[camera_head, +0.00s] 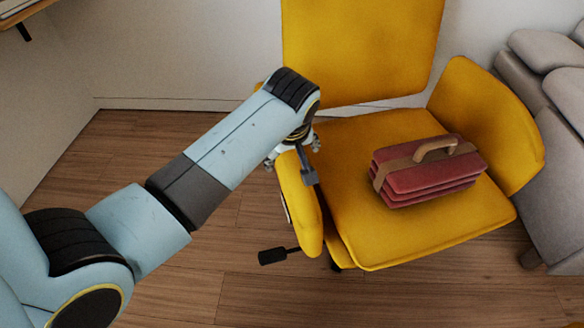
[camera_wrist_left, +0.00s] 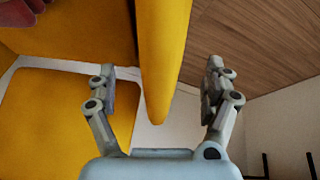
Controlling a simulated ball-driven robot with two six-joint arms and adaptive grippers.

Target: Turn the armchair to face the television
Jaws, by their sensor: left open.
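The yellow armchair (camera_head: 345,165) stands at the centre right of the head view, its backrest at the top and its seat toward me. My left gripper (camera_head: 291,168) is at the armrest on the picture's left side. In the left wrist view the open fingers (camera_wrist_left: 160,88) are on either side of that yellow armrest (camera_wrist_left: 163,45), with a gap showing on each side. A dark red strapped bundle (camera_head: 425,185) with a brown handle lies on the seat. No television is in view. My right gripper is not in view.
A grey sofa (camera_head: 560,185) stands close to the chair's right side. A pale wall (camera_head: 190,50) is behind the chair. A black-ended lever (camera_head: 273,256) sticks out low on the chair's left. Wooden floor (camera_head: 235,285) is clear at left and front. A shelf edge shows top left.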

